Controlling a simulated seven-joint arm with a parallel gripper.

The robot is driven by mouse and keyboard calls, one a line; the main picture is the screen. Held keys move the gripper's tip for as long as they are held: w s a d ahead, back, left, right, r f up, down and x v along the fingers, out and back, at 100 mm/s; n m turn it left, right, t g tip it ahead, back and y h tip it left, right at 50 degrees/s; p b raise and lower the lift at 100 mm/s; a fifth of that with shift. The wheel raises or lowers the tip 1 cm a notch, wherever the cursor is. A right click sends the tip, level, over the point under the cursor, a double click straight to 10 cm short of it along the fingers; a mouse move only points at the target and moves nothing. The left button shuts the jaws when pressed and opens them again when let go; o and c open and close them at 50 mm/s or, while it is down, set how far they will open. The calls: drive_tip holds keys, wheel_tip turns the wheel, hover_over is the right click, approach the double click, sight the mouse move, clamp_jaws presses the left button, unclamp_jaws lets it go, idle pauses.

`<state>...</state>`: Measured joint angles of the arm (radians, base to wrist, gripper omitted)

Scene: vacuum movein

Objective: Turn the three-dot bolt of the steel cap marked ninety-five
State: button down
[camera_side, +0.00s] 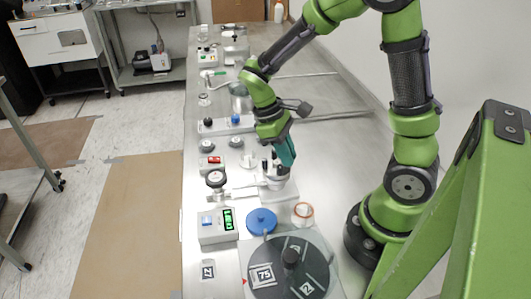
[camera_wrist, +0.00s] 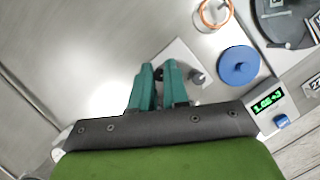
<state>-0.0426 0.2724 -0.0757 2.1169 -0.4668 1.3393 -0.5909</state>
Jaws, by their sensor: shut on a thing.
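My gripper (camera_side: 284,166) has teal fingers. It points down over a pale steel cap (camera_side: 276,183) with small dark bolts on top, on a light plate in the middle of the bench. In the wrist view the fingertips (camera_wrist: 158,68) are close together at the plate (camera_wrist: 182,47), closed on a bolt mostly hidden between them. Another dark bolt (camera_wrist: 196,77) stands just right of the fingers. The fingers hide most of the cap. I cannot read a ninety-five or any dot marks on the bolts.
A blue disc (camera_side: 262,221), a copper-coloured ring (camera_side: 303,210) and a large dark disc marked 75 (camera_side: 291,278) lie nearer the camera. Several fittings line the bench behind.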

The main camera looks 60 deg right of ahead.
idle(0.5)
drive_tip(key=c, duration=1.1)
unclamp_jaws()
drive_tip(key=v, duration=1.7)
drive_tip(key=shift+w, duration=0.1)
